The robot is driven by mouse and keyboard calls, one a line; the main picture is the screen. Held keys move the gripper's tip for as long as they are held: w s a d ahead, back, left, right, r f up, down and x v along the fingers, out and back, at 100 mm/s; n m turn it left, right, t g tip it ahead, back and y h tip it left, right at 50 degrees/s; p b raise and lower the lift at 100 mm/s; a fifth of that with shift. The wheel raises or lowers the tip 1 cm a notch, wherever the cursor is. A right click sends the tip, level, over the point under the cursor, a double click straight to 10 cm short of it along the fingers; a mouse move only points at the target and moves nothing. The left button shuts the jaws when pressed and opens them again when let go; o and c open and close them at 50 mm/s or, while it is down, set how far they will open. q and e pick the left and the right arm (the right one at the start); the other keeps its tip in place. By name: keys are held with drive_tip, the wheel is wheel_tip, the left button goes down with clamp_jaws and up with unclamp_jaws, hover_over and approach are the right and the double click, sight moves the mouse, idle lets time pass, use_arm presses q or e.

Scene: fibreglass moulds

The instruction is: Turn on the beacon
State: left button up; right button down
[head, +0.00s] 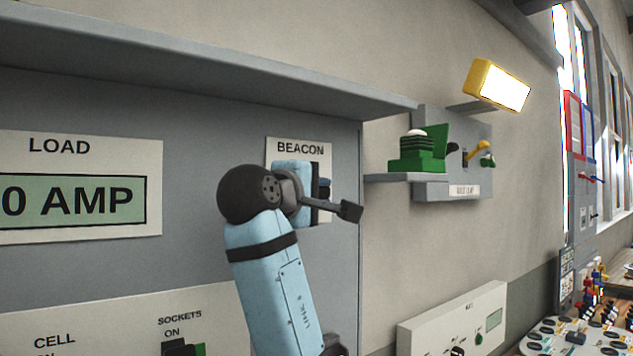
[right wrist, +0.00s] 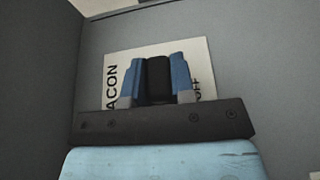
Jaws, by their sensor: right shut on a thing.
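A pale plate labelled BEACON (head: 300,148) is on the grey panel, and it also shows in the right wrist view (right wrist: 118,65), where OFF can be read near its right edge. A black switch knob (right wrist: 158,82) stands out from the plate. My right gripper (right wrist: 158,94) has its two blue fingers on either side of the knob and is shut on it. In the head view the right gripper (head: 318,184) and its wrist hide most of the plate's lower part. I cannot tell the switch's position. My left gripper is not in view.
A grey shelf (head: 200,62) juts out above the panel. A LOAD meter (head: 75,200) is left of the plate, and a SOCKETS switch (head: 180,347) is below. To the right are a green stacked device (head: 416,163), a lit yellow lamp (head: 497,86) and a white box (head: 455,325).

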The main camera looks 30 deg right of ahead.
drive_tip(key=r+n+y+p, duration=0.1)
drive_tip(key=n+p, duration=0.1)
drive_tip(key=p, duration=0.1)
drive_tip(key=shift+r+n+g, duration=0.3)
drive_tip(key=shift+w+r+n+g+p, duration=0.1)
drive_tip(key=shift+r+n+g+p, duration=0.15)
drive_tip(key=shift+n+p, duration=0.3)
drive_tip(key=shift+n+y, duration=0.3)
drive_tip(key=shift+n, duration=0.05)
drive_tip(key=shift+w+r+n+g, duration=0.25)
drive_tip(key=shift+n+g, duration=0.3)
drive_tip(key=shift+n, duration=0.15)
drive_tip(key=shift+a, duration=0.1)
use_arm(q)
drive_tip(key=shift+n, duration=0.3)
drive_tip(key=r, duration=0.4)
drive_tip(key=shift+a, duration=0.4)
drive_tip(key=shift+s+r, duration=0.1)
use_arm(e)
drive_tip(key=c, duration=1.2)
unclamp_jaws()
drive_tip(key=shift+c, duration=0.2)
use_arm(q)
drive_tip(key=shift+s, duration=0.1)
